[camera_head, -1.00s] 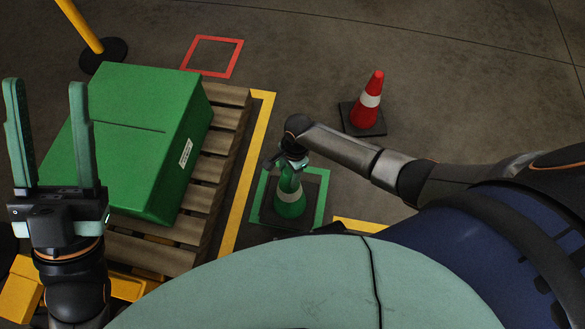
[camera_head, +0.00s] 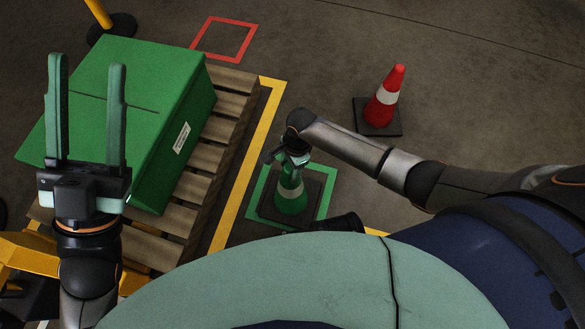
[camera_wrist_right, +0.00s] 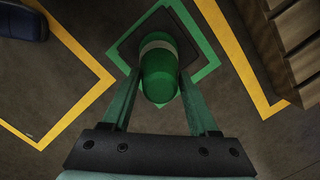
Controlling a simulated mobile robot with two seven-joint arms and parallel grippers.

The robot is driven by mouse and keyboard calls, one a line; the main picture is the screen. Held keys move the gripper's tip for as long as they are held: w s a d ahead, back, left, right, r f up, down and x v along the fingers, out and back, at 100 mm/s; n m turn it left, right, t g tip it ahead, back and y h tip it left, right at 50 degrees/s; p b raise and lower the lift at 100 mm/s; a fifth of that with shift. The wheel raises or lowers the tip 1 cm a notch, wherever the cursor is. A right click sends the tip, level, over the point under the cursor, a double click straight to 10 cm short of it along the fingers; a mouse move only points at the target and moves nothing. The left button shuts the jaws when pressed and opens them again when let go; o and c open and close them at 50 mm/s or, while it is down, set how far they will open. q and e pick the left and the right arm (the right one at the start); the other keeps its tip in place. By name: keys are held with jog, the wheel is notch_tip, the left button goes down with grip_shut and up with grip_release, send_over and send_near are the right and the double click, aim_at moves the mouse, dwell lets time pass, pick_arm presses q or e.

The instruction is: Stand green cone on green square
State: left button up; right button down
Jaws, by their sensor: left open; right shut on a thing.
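The green cone (camera_head: 289,197), with a white band and a dark square base, stands about upright within the green square outline (camera_head: 328,188) on the floor. The dark base looks inside the outline; whether it rests fully on the floor I cannot tell. My right gripper (camera_head: 291,160) is shut on the cone's upper part from above. In the right wrist view the fingers (camera_wrist_right: 158,90) lie on either side of the cone's green top (camera_wrist_right: 158,78), and the green square (camera_wrist_right: 207,50) surrounds the base. My left gripper (camera_head: 87,70) is open and empty, fingers up, in front of the green box.
A green box (camera_head: 175,105) sits on a wooden pallet (camera_head: 215,130) at the left, beside a yellow floor line (camera_head: 245,160). A red cone (camera_head: 384,98) stands at the right. An empty red square (camera_head: 248,45) and a yellow post (camera_head: 98,12) are at the back.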

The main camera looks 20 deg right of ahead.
jog(key=shift+r, duration=0.2)
jog(key=shift+a+f, duration=0.1)
jog(key=shift+f, duration=0.1)
jog(key=shift+c, duration=0.8)
grip_release()
